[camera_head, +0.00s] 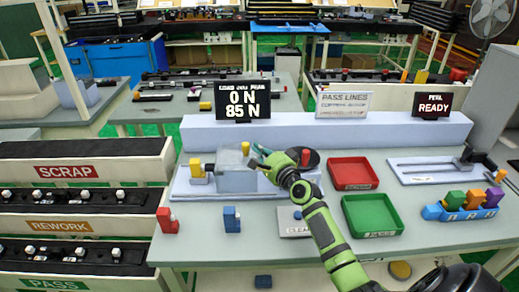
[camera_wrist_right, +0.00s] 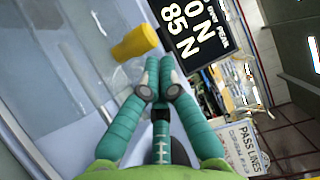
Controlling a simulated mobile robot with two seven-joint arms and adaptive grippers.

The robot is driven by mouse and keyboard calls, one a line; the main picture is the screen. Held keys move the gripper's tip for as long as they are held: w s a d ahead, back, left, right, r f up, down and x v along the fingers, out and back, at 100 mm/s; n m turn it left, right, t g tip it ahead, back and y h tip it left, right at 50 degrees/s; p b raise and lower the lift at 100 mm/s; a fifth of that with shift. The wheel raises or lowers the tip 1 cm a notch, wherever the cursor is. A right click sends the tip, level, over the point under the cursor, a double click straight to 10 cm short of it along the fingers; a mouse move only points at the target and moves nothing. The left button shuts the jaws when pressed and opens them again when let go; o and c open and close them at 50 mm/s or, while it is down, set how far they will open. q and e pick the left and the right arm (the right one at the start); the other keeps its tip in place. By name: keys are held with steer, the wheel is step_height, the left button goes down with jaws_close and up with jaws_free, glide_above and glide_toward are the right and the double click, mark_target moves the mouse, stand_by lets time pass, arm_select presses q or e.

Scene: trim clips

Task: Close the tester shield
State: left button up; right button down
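The tester shield (camera_head: 236,180) is a grey, see-through box on the pale tester base (camera_head: 185,191) at the back of the bench. I cannot tell how far it is open. A see-through panel, seemingly the shield (camera_wrist_right: 75,70), fills the left of the right wrist view. A yellow piece (camera_head: 245,148) stands at the shield's upper right; a yellow piece (camera_wrist_right: 135,43) also shows just beyond my fingertips in the wrist view. My right gripper (camera_head: 260,156) is beside the shield's right side, its fingers (camera_wrist_right: 159,75) together with nothing seen between them. My left gripper is not in view.
A display (camera_head: 242,103) reads 0 N and 85 N behind the tester. A red tray (camera_head: 353,173) and a green tray (camera_head: 372,215) lie to the right. Red (camera_head: 166,220) and blue (camera_head: 231,219) blocks stand at the front. Parts racks (camera_head: 85,172) line the left.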

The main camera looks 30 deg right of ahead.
mark_target(242, 160)
steer(key=w+a, duration=0.1)
steer(key=a+p, duration=0.1)
steer(key=a, duration=0.1)
steer(key=w+a, duration=0.1)
steer(key=shift+w+a+r+p, duration=0.2)
steer(key=shift+w+a+p, duration=0.05)
steer(key=shift+w+p, duration=0.15)
steer(key=w+a, duration=0.4)
steer(key=a, duration=0.3)
steer(key=shift+w+a+f, duration=0.15)
steer(key=shift+w, duration=0.05)
